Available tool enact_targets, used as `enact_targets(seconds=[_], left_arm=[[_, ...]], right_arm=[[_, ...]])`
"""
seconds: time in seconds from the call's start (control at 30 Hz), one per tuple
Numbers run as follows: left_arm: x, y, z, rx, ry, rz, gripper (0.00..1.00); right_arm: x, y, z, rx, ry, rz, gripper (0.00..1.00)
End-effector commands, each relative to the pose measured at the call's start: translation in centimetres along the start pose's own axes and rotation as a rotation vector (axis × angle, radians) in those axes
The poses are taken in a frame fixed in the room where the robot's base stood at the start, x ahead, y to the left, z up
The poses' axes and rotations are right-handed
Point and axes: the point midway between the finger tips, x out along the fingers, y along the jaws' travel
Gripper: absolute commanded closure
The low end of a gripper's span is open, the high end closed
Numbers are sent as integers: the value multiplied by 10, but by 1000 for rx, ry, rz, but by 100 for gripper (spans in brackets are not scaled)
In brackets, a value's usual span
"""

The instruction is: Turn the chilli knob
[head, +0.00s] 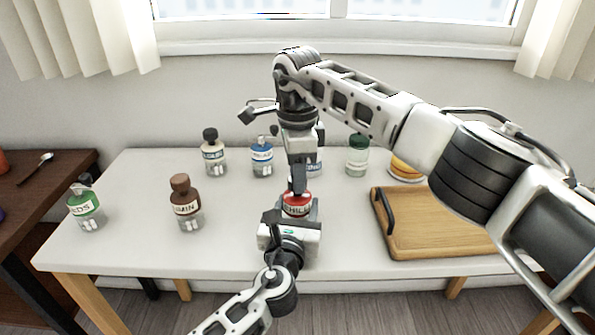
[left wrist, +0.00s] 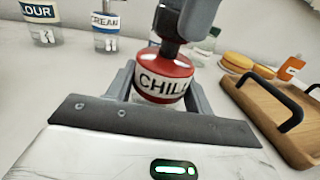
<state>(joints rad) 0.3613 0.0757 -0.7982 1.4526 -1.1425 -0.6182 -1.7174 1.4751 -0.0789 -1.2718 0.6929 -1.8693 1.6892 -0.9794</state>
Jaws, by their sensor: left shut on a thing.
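My left gripper (head: 291,222) comes from the front and is shut on the jar, one finger on each side. My right gripper (head: 298,180) points straight down onto the top of the jar. Its dark fingers hide the knob, and I cannot tell whether they grip it.
A brown cumin jar (head: 186,205) and a green-banded jar (head: 84,207) stand to the left. Several jars line the back, including a blue-banded one (head: 262,157). A wooden tray (head: 440,240) with a black handle lies close on the right. The table between the jars is clear.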

Motion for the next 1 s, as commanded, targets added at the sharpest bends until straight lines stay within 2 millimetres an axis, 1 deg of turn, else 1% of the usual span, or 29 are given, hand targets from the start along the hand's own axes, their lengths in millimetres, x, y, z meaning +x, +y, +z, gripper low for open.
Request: enact_targets(seconds=[0.27,0.47,0.67,1.0], left_arm=[[0,0,-1,0,1,0,74],[0,0,-1,0,1,0,74],[0,0,-1,0,2,1,74],[0,0,-1,0,2,1,74]], right_arm=[[0,0,0,29,1,0,90],[-1,0,0,125,1,0,90],[-1,0,0,289,1,0,90],[-1,0,0,613,1,-1,90]])
